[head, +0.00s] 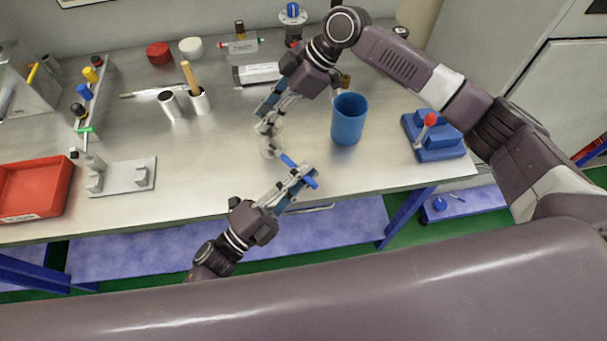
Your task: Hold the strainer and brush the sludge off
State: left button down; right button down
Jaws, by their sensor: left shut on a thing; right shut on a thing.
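My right gripper (267,128), on the arm reaching in from the right, is shut on a small pale, see-through cylinder, which looks like the strainer (271,146). It holds it over the middle of the bench. My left gripper (301,174), on the arm from the lower left, is shut on a slim blue tool, which looks like the brush (311,182). The tool lies slantwise across the fingers, and its upper left end is close to the strainer's lower right side. I cannot tell whether they touch. Sludge is too small to make out.
A blue cup (348,121) stands right of the grippers, and a blue lever device (436,148) further right. Metal cups (200,104), a grey fixture (125,178) and a red tray (38,187) stand left. The bench front (205,185) is clear between fixture and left gripper.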

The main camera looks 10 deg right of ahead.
pick_arm(q)
jog(key=shift+a+r, duration=0.1)
jog(key=shift+r, duration=0.3)
jog(key=shift+f, duration=0.15)
jog(key=shift+f, duration=0.5)
jog(key=shift+f, duration=0.15)
jog(key=shift+f, duration=0.45)
jog(key=shift+f, duration=0.65)
